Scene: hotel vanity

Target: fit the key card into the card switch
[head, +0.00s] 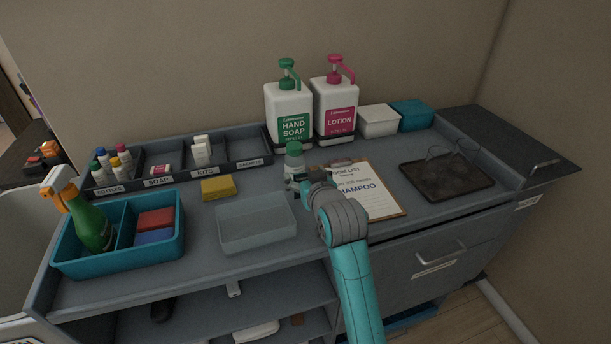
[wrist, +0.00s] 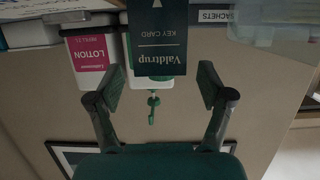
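The key card (wrist: 158,38) is dark teal with pale lettering and an arrow. It shows in the wrist view, which is upside down, at the top middle in front of the pump bottles. My gripper (wrist: 160,80) is open, with one finger on each side of the card's near end and a visible gap to each. I cannot tell how deep the card is between the fingers. In the head view my gripper (head: 298,183) is over the counter, left of the clipboard, and I cannot make out the card there. I cannot pick out the card switch in either view.
The soap (head: 289,108) and lotion (head: 335,105) bottles stand at the wall. A clipboard (head: 385,203), clear bin (head: 257,240), yellow sponge (head: 218,188), teal caddy (head: 120,260) and dark tray (head: 447,190) take up the counter.

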